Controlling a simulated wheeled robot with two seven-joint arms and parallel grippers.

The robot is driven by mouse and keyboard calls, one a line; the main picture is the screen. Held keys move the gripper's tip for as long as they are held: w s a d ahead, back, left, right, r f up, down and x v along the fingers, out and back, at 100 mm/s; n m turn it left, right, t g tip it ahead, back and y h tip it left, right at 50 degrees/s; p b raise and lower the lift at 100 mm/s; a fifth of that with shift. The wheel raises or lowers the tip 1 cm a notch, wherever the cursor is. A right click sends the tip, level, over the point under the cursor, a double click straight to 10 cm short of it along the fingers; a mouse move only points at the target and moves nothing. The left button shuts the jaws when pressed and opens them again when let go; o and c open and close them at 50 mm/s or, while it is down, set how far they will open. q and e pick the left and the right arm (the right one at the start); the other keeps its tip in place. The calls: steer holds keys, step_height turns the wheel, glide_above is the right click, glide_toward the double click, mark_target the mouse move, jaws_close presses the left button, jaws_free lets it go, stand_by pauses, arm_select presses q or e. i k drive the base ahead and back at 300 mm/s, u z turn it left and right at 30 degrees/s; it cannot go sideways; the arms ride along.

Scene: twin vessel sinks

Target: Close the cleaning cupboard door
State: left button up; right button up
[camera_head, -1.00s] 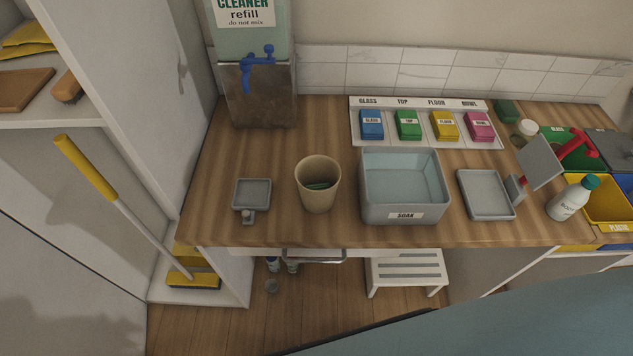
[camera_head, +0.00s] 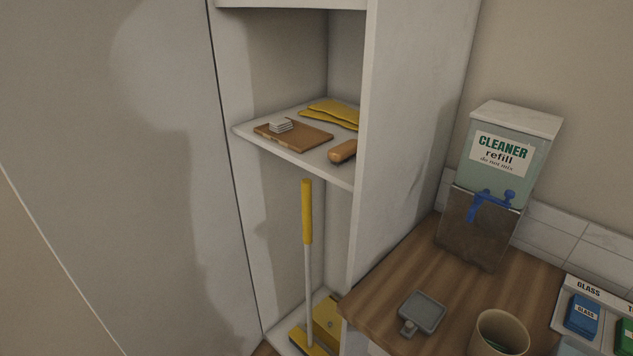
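The cleaning cupboard (camera_head: 368,120) stands open in the middle of the head view, its shelves and inside in plain sight. Its door appears to be the large pale panel (camera_head: 150,160) on the left, swung out from the cupboard's left edge. I see no handle on the panel. A broom with a yellow grip (camera_head: 307,212) stands inside the cupboard. Neither of my grippers is in view.
A cupboard shelf (camera_head: 245,133) holds a brown board (camera_head: 300,137), yellow cloths (camera_head: 335,112) and a brush (camera_head: 342,151). At right, the wooden counter (camera_head: 390,285) carries a cleaner dispenser (camera_head: 500,180), a grey dish (camera_head: 422,312) and a beige cup (camera_head: 500,332).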

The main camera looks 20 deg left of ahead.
mark_target(113, 144)
steer(key=u, duration=0.1)
steer(key=k, duration=0.3)
steer(key=u, duration=0.9)
steer(key=i, duration=0.85)
steer(key=z, duration=1.1)
steer(key=k, duration=1.15)
steer(key=u, duration=0.8)
steer(key=i, duration=0.35)
steer(key=z, duration=0.2)
